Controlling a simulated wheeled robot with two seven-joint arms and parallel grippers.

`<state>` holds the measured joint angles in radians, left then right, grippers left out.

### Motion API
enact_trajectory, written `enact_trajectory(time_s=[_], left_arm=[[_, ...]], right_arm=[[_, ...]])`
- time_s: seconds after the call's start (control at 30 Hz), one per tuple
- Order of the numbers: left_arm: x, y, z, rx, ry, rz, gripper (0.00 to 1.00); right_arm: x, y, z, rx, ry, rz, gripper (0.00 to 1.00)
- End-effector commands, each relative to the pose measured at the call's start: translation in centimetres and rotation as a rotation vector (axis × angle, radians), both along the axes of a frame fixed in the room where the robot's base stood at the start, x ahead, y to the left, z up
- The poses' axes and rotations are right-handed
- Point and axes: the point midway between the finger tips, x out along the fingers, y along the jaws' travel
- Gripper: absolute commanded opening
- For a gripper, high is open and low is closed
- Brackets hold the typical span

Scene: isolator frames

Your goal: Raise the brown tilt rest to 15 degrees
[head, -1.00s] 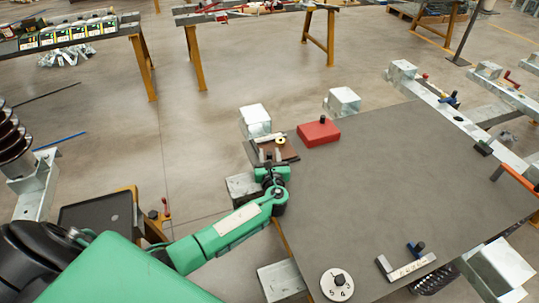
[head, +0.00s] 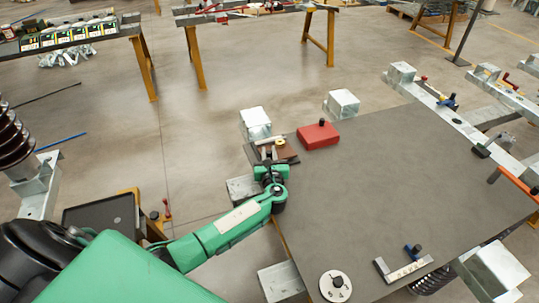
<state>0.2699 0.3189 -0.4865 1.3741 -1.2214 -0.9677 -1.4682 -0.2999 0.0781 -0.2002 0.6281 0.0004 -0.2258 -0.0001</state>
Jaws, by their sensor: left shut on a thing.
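The brown tilt rest (head: 290,155) is at the far left corner of the grey table, partly hidden by my left gripper. A yellow round piece (head: 280,142) shows at its back edge. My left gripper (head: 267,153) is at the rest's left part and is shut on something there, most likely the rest. The rest's angle is too small to read. My right gripper is not in view.
A red block with a black knob (head: 318,135) stands just right of the rest. A white numbered dial (head: 336,286) and a metal square with a blue clamp (head: 404,268) lie at the near edge. The grey table (head: 390,190) is clear in the middle.

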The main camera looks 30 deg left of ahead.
Motion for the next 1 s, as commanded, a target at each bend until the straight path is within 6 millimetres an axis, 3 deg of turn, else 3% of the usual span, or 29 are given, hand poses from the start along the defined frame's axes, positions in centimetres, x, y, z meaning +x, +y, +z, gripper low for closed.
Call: enact_trajectory(time_s=[0.03,0.27,0.3,0.37,0.77,1.0], left_arm=[[0.2,0.2,0.7,0.007,-0.009,0.003,0.00],[0.3,0.3,0.7,0.008,-0.010,0.003,0.00],[0.3,0.3,0.7,0.008,-0.010,0.003,0.28],[0.2,0.2,0.6,0.007,-0.009,0.003,0.38],[-0.6,-0.4,0.2,0.004,-0.004,0.001,0.38],[-4.6,-3.0,0.0,0.000,-0.004,-0.001,0.38]], right_arm=[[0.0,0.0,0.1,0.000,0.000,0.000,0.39],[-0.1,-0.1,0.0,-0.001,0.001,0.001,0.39],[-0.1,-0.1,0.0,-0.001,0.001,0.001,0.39],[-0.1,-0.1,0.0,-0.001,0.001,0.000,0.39],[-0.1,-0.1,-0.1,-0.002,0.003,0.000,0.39],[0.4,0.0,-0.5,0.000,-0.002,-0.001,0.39]])
